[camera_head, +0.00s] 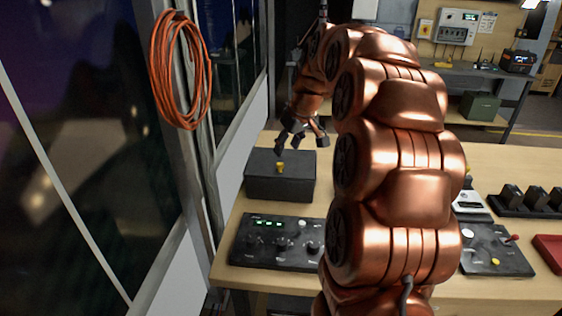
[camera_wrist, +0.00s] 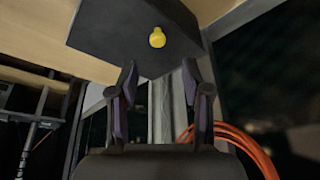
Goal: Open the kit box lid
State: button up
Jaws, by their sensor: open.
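The kit box (camera_head: 272,187) is a dark grey box on the wooden table, at the left end. Its lid (camera_head: 262,166) is down and carries a small yellow knob (camera_head: 280,168). In the wrist view the box (camera_wrist: 100,30) fills the upper middle, with the yellow knob (camera_wrist: 157,38) on it. My gripper (camera_head: 300,150) is just above and behind the box, with its fingers apart. In the wrist view my gripper (camera_wrist: 160,85) is open and empty; the knob lies beyond the fingertips, not between them. I cannot tell whether a finger touches the box.
A control panel (camera_head: 282,243) with green lights sits in front of the box. A second panel (camera_head: 492,252), a row of black blocks (camera_head: 535,198) and a red tray (camera_head: 549,250) are at the right. An orange cable coil (camera_head: 180,70) hangs at the left.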

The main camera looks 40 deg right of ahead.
aim_at(280, 164)
jog(key=shift+p+x, duration=1.05)
jog(key=shift+x, duration=2.95)
jog(key=shift+w+d+r, duration=0.1)
jog(key=shift+d, duration=0.1)
grip_shut()
